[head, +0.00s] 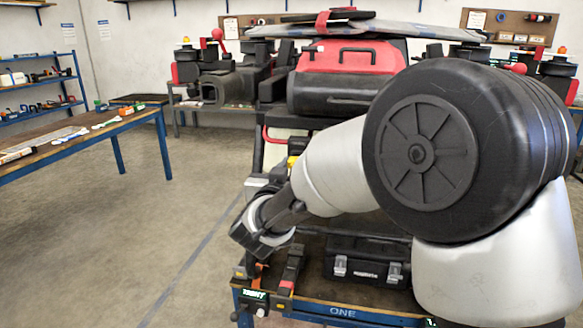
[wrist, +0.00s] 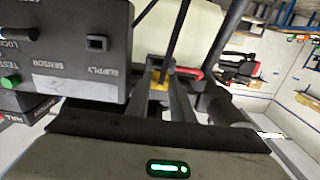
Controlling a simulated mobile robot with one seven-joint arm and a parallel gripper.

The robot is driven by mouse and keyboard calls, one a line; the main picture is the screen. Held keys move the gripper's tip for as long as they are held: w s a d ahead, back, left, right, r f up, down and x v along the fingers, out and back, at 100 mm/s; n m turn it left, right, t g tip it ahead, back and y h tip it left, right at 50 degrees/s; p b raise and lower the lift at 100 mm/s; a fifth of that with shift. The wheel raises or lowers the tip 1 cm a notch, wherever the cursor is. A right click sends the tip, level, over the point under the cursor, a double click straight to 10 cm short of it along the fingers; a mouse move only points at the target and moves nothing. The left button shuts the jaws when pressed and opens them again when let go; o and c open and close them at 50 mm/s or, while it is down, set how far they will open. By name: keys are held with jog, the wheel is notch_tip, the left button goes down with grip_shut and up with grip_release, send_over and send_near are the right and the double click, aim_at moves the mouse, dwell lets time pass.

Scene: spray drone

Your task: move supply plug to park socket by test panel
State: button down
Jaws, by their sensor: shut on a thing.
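In the wrist view my gripper (wrist: 163,75) is shut on a small yellow piece (wrist: 158,84), which I take to be the supply plug; the fingers hide most of it. The dark test panel (wrist: 75,75) is close on the left, with SUPPLY, SENSOR, TEST and LOCK lettering. A square socket (wrist: 97,43) by the word SUPPLY looks empty. The plug is right of the panel, apart from that socket. I cannot make out the park socket. In the head view my wrist (head: 265,215) is left of the cart's red-and-black machine; the fingertips are not clear there.
A green button (wrist: 10,82) and a dark knob (wrist: 20,33) are on the panel. A black toolbox (head: 368,262) stands on the cart's lower shelf (head: 340,311). Dark bars of the frame stand close around my fingers. A workbench (head: 85,140) is at left; the floor between is clear.

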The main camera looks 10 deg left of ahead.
jog(key=shift+w, duration=1.1)
jog(key=c, duration=1.5)
grip_release()
jog(key=shift+o, duration=0.2)
jog(key=s+p, duration=0.1)
jog(key=s, duration=1.6)
jog(key=shift+s+a, duration=0.2)
jog(key=shift+a, duration=0.05)
